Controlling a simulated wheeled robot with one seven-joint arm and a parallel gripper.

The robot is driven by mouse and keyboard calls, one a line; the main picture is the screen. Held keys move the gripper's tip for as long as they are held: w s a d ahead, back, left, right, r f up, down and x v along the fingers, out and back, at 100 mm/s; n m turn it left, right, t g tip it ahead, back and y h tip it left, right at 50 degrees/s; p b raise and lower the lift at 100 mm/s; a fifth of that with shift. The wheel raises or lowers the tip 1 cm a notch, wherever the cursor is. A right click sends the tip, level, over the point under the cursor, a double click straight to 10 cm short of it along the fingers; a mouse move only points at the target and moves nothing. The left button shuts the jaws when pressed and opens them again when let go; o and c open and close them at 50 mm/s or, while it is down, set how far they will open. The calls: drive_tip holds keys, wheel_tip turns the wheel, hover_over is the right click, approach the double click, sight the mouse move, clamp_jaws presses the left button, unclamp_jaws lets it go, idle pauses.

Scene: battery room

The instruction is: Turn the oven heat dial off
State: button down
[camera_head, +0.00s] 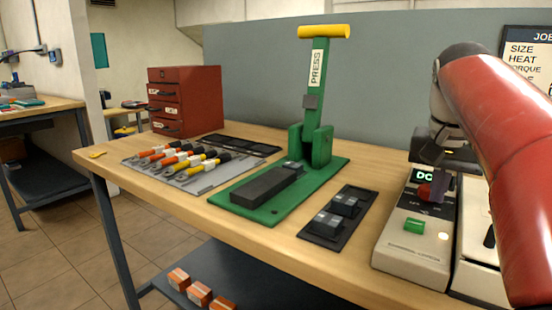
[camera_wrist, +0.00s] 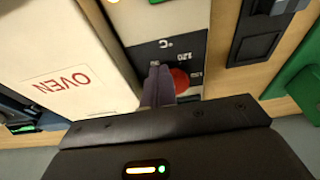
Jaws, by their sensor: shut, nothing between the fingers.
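The red heat dial (camera_head: 424,191) is on the sloped front of a pale control unit (camera_head: 403,262) at the right of the bench. In the wrist view the dial (camera_wrist: 181,80) sits on a dark scale marked °C and 120. My gripper (camera_head: 439,184) is shut and empty. In the wrist view its fingers (camera_wrist: 157,82) are right beside the dial, partly covering it; I cannot tell whether they touch it. The dial's pointer is hidden. A white box labelled OVEN (camera_wrist: 65,84) stands beside the unit in the wrist view.
A lit display reading "DO" (camera_head: 423,176), partly covered, and a green button (camera_head: 414,228) are on the same unit. A black tray (camera_head: 318,240) with dark blocks and a green press (camera_head: 312,140) stand to the left. My red arm covers the right side.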

drive_tip(key=shift+s, duration=0.1)
idle(0.3)
drive_tip(key=shift+s, duration=0.15)
drive_tip(key=shift+r, duration=0.15)
drive_tip(key=v, duration=0.3)
drive_tip(key=w+v, duration=0.1)
drive_tip(key=v, duration=0.1)
drive_tip(key=shift+s+d+r, duration=0.1)
drive_tip(key=shift+d+r, duration=0.2)
drive_tip(key=shift+r, duration=0.15)
drive_tip(key=shift+w+a+f+b, duration=0.35)
drive_tip(key=shift+a+f+b, duration=0.05)
drive_tip(key=shift+f, duration=0.6)
drive_tip(key=shift+w+a+f+b, duration=0.35)
drive_tip(key=shift+a+f+b, duration=0.1)
drive_tip(key=shift+f, duration=0.55)
drive_tip(key=shift+w+a+f+b, duration=0.35)
drive_tip(key=shift+a+f, duration=0.05)
drive_tip(key=shift+f, duration=0.6)
